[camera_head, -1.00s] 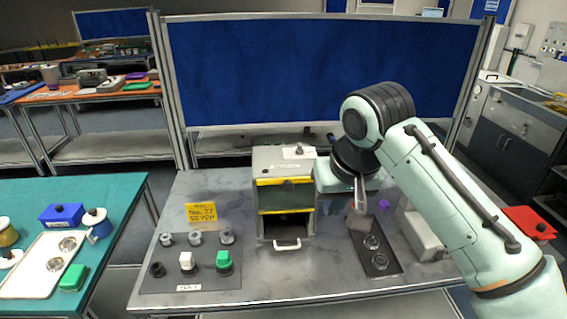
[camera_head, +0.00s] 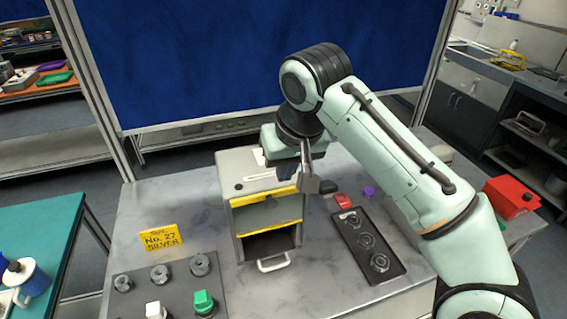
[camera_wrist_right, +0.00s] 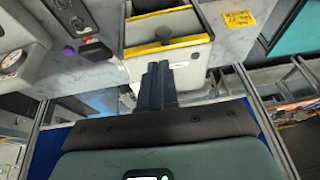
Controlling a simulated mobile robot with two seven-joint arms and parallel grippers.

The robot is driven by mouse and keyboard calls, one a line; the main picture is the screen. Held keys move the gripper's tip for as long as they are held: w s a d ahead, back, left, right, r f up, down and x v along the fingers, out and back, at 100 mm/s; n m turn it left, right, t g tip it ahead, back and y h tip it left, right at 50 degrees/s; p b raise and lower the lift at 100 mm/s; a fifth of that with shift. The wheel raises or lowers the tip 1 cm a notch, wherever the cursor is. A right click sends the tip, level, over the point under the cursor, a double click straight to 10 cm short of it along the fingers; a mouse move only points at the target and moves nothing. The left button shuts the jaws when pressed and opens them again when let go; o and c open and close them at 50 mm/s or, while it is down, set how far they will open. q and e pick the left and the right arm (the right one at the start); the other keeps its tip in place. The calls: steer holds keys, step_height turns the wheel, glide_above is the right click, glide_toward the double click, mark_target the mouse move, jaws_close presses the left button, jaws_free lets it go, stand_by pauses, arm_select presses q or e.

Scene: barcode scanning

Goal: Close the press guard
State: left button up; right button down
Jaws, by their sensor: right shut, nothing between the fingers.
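The press (camera_head: 240,205) is a grey box on the grey table, with a yellow-edged guard (camera_head: 266,210) on its front. The guard sits high, and a dark opening shows below its lower yellow bar. A pale handle (camera_head: 273,264) sticks out at the bottom front. My right gripper (camera_head: 310,184) is shut and empty, pointing down at the press's upper right front corner. The right wrist view shows its closed fingers (camera_wrist_right: 157,78) close to the press's yellow edge (camera_wrist_right: 160,46); I cannot tell whether they touch. My left gripper is out of view.
A dark tray (camera_head: 348,232) with round metal parts lies right of the press, near a red block (camera_head: 343,201) and a purple knob (camera_head: 369,191). A yellow sign (camera_head: 161,240) and a grey board (camera_head: 137,302) with several knobs are left. A red box (camera_head: 511,197) is far right.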

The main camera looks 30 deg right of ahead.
mark_target(273, 200)
steer(key=b+x, duration=0.2)
steer(key=x, duration=0.6)
steer(key=shift+s+a+f, duration=0.1)
steer(key=shift+a+f, duration=0.05)
steer(key=shift+f, duration=0.05)
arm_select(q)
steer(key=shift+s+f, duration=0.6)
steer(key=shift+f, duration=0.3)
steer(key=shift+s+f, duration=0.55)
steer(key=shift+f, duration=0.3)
arm_select(e)
steer(key=shift+f, duration=0.45)
steer(key=shift+w, duration=0.2)
steer(key=shift+a, duration=0.1)
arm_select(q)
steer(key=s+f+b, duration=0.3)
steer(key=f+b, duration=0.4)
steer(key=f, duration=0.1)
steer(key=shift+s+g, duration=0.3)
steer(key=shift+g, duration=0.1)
arm_select(e)
step_height(273, 200, down, 12)
steer(key=shift+s+f, duration=0.1)
steer(key=shift+f, duration=0.05)
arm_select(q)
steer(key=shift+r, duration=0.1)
